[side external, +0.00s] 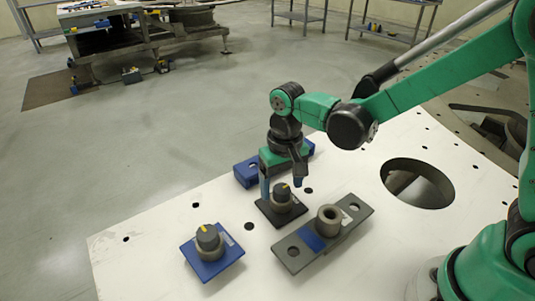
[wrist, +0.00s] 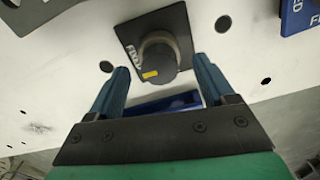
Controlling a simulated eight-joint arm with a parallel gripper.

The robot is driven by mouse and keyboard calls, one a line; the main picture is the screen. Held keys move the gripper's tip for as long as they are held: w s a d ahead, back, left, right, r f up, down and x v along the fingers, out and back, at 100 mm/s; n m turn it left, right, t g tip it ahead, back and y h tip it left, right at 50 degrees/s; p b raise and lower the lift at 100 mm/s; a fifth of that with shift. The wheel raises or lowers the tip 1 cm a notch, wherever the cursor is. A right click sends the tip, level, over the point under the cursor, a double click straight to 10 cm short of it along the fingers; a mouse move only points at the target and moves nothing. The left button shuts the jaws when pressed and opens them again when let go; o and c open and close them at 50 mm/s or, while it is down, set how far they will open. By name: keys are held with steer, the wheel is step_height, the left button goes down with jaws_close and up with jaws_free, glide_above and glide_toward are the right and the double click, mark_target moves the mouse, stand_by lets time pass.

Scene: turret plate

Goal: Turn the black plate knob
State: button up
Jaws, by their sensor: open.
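The black plate (side external: 266,214) lies flat on the white table, with its grey knob (side external: 282,191) standing up from it; the knob has a yellow mark on top. In the wrist view the black plate (wrist: 136,27) is at the top centre with a white label, and the knob (wrist: 157,62) sits ahead of and between my fingers. My gripper (side external: 283,182) is open, with its blue fingers at either side of the knob in the side view. In the wrist view my gripper (wrist: 162,78) shows gaps between both fingertips and the knob.
A blue plate with a similar knob (side external: 209,239) is at the front left. A grey plate (side external: 289,251) with a hollow round fitting (side external: 328,221) is at the right. A blue block (side external: 246,171) lies behind the gripper. The white table (side external: 150,222) has several holes, one large.

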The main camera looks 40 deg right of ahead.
mark_target(284, 188)
steer(key=shift+r, duration=2.5)
steer(key=shift+d, duration=0.1)
steer(key=shift+s+d+r, duration=0.1)
steer(key=shift+r, duration=0.05)
steer(key=s+d+r+n+t, duration=0.2)
steer(key=s+d+r+t, duration=0.2)
steer(key=d+t, duration=0.3)
steer(key=shift+s, duration=0.8)
steer(key=shift+r, duration=0.1)
